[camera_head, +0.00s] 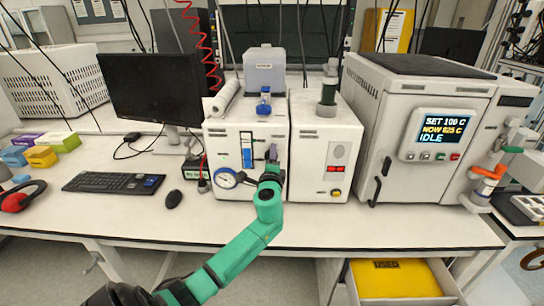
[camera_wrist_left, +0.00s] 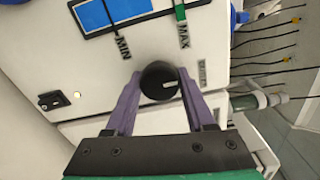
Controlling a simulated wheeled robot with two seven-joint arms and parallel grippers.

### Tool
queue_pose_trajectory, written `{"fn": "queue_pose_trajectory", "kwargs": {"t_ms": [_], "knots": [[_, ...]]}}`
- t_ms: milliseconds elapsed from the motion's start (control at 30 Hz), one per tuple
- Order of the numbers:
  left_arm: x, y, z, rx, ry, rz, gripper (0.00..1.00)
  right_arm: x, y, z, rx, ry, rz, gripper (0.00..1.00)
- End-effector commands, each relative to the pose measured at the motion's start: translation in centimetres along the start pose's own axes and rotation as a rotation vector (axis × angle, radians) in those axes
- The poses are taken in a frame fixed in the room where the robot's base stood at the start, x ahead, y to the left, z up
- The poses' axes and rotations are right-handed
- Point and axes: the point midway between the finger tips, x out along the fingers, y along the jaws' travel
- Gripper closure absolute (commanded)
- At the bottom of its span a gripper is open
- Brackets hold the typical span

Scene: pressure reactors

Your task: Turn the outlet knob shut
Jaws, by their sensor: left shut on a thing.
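The black round outlet knob (camera_wrist_left: 158,83) is on the white front panel in the left wrist view, with a short pale pointer mark on its face. My left gripper (camera_wrist_left: 160,78) has its two purple fingers shut on the knob, one on each side. In the head view my left gripper (camera_head: 272,155) is at the front of the left white unit (camera_head: 222,135), and it hides the knob there. A small label beside the knob is too blurred to read. My right gripper is not in view.
A blue level strip (camera_head: 247,152) and a round gauge (camera_head: 226,178) are close to my left gripper. A white unit with red displays (camera_head: 320,150) stands to the right, then a large reactor (camera_head: 420,110) reading IDLE. A keyboard (camera_head: 112,182) and mouse (camera_head: 174,199) lie left.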

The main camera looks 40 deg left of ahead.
Motion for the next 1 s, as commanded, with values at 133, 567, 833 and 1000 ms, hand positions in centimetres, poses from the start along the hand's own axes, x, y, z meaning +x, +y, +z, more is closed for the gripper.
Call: {"fn": "queue_pose_trajectory", "kwargs": {"t_ms": [133,567,833,1000], "knots": [[0.0,0.2,0.0,0.012,0.001,0.003,1.0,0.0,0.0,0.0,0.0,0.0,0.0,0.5],[0.0,0.2,0.0,0.011,0.001,0.002,0.16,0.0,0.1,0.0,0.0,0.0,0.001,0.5],[-0.1,0.1,0.0,0.009,0.0,0.001,0.16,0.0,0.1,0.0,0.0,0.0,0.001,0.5],[-1.7,0.3,-0.1,0.009,0.002,0.001,0.16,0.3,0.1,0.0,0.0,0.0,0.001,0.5]]}}
